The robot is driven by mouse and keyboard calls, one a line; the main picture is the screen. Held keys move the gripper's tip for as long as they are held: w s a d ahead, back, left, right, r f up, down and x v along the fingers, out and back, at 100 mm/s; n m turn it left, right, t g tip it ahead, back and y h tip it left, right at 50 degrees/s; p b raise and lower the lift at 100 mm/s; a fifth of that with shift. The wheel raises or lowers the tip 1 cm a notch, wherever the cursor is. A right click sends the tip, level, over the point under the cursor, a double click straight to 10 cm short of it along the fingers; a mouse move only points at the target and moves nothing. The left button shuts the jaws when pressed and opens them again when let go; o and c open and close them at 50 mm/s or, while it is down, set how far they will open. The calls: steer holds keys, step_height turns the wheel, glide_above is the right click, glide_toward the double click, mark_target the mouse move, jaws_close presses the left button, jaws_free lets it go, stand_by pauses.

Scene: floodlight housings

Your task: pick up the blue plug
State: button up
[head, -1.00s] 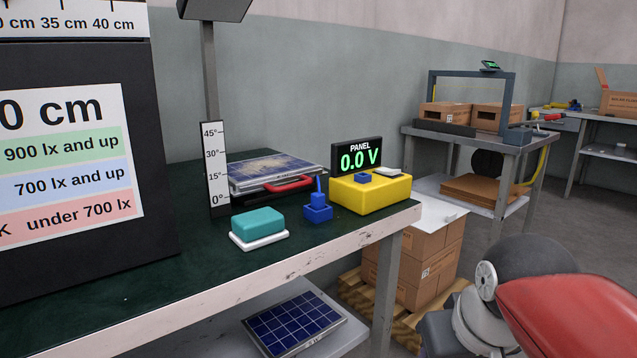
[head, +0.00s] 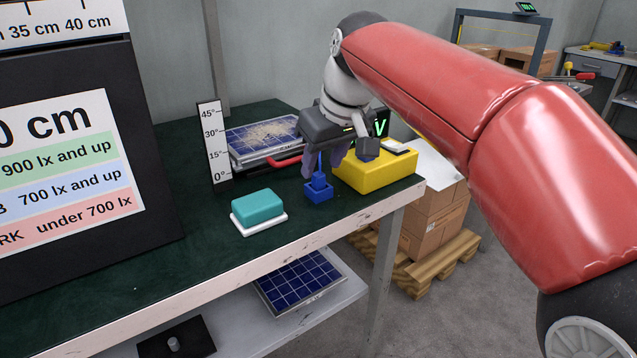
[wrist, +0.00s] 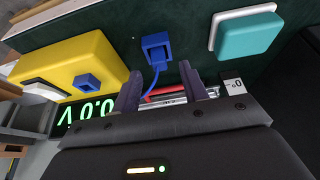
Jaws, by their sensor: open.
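The blue plug (head: 318,192) sits on the dark green bench top, with a short blue cable rising from it. It also shows in the wrist view (wrist: 156,41), upper middle, its cable running down between the fingers. My gripper (head: 353,158) is open, above the bench beside the plug, up and to its right in the head view. In the wrist view my gripper (wrist: 160,78) has its two dark fingers apart, with the plug's body beyond the tips. Nothing is seen held.
A yellow box (head: 375,178) with a blue socket (wrist: 87,83) on top stands right of the plug. A teal block on a white base (head: 258,208) is to the left. A solar panel with a red handle (head: 265,138) lies behind, beside an angle scale (head: 213,145).

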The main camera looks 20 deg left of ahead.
mark_target(319, 185)
steer(key=shift+x, duration=1.4)
jaws_close()
steer(key=shift+r, duration=0.1)
